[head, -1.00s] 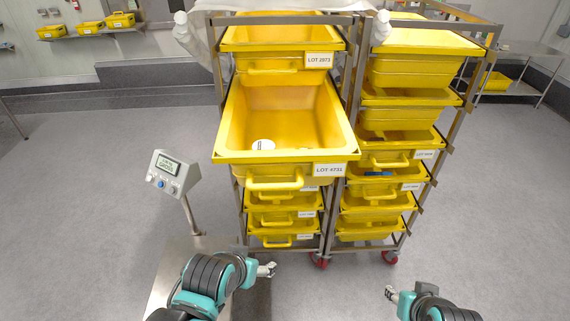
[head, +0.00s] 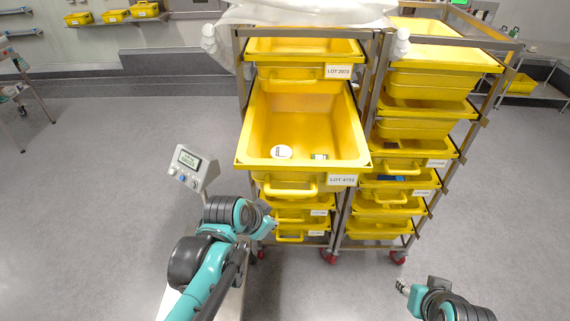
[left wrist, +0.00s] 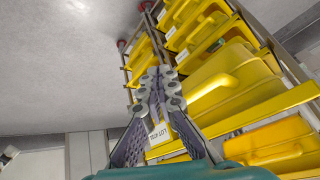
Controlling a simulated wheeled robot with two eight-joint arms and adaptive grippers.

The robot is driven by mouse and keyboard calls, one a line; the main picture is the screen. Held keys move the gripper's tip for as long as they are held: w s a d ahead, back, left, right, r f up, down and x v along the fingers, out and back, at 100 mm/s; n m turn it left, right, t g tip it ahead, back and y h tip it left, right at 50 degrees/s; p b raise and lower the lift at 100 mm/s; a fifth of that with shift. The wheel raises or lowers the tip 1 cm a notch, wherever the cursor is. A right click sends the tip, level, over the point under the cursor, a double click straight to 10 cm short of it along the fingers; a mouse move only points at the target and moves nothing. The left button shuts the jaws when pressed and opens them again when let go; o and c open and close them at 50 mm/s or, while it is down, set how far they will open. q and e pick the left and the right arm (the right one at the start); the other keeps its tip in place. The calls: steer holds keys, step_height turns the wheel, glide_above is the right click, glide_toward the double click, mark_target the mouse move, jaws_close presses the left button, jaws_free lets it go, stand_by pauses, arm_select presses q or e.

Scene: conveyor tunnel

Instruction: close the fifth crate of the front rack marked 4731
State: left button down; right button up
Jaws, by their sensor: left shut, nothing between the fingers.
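The yellow crate marked LOT 4731 (head: 300,98) is pulled far out of the front rack (head: 241,75), with its open top showing. Its front handle (head: 291,190) and label (head: 342,180) face me. A white round item (head: 281,152) and a small flat item (head: 319,157) lie inside. My left gripper (head: 271,221) is shut and empty, below and left of the handle, apart from it. In the left wrist view the closed fingers (left wrist: 160,80) are in front of yellow crates, and the LOT 4731 label (left wrist: 159,133) is partly hidden. My right gripper (head: 402,285) is low at the right; its jaws are too small to judge.
Crate LOT 2973 (head: 303,74) sits above, and several closed-in crates sit below. A second rack (head: 480,110) of yellow crates stands close on the right.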

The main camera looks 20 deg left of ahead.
mark_target(283, 180)
arm_select(q)
steer(key=w+a+r+m+p, duration=0.1)
steer(key=w+r+m+p, duration=0.1)
steer(key=w+p, duration=0.1)
steer(key=w+a+r+m+h+p, duration=0.1)
steer(key=w+r+m+p, duration=0.1)
steer(key=w+r+p, duration=0.1)
steer(key=w+a+r+m+p, duration=0.2)
steer(key=w+m, duration=0.1)
steer(key=w, duration=0.1)
steer(key=shift+a+r+h+p, duration=0.1)
steer(key=shift+r+h+p, duration=0.2)
steer(key=shift+h+p, duration=0.1)
steer(key=shift+w+a+f+m, duration=0.1)
steer(key=shift+w+m, duration=0.05)
steer(key=shift+m, duration=0.15)
steer(key=b+x, duration=0.1)
steer(key=x, duration=0.9)
steer(key=shift+w, duration=0.1)
arm_select(e)
step_height(283, 180, up, 10)
